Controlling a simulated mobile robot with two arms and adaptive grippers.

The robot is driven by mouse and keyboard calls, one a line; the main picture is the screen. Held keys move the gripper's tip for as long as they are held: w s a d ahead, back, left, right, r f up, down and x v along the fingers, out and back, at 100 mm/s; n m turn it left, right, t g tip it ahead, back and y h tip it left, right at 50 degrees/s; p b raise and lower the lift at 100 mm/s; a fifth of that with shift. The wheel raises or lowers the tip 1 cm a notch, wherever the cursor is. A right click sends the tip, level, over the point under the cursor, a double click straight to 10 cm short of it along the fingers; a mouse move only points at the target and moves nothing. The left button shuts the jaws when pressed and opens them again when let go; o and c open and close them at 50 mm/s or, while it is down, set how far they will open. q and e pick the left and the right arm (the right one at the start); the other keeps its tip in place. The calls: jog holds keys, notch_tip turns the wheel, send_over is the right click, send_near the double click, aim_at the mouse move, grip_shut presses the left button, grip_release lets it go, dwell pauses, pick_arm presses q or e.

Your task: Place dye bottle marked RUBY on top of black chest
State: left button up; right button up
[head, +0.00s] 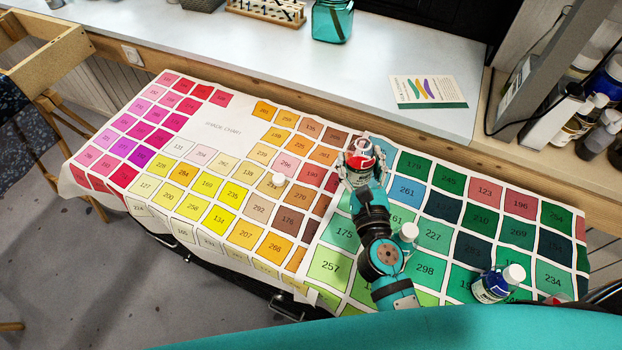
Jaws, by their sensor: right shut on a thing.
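My right gripper (362,162) is above the colour-chart cloth and shut on a small dye bottle (360,158) with a red label and a white top. The fingers cover part of the bottle, and its lettering is too small to read. The bottle looks about upright; I cannot tell whether it touches the cloth. I cannot make out a black chest for certain; a black surface (440,18) shows at the top edge, cut off by the frame. My left gripper is not in view.
A pale counter (220,50) behind holds a teal jar (332,20) and a card (428,91). Several bottles crowd a right-hand shelf.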

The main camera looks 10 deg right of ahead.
aim_at(351, 175)
jog(key=shift+w+a+f, duration=0.25)
jog(key=shift+w+f, duration=0.05)
jog(key=shift+w, duration=0.15)
notch_tip(351, 175, down, 4)
jog(key=b, duration=0.3)
jog(key=shift+r, duration=0.25)
jog(key=shift+w+a+f+b, duration=0.1)
jog(key=shift+w+f+b, duration=0.1)
jog(key=shift+f+b, duration=0.9)
jog(key=shift+f, duration=0.9)
notch_tip(351, 175, down, 2)
jog(key=shift+f+b, duration=0.1)
jog(key=shift+b, duration=0.8)
jog(key=shift+f, duration=0.2)
jog(key=shift+r, duration=0.1)
jog(key=o, duration=1)
jog(key=shift+f, duration=0.2)
jog(key=shift+c, duration=0.2)
jog(key=o, duration=0.4)
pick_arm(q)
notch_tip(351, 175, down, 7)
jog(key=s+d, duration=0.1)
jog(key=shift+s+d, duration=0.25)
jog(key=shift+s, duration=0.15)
pick_arm(e)
jog(key=shift+r, duration=0.1)
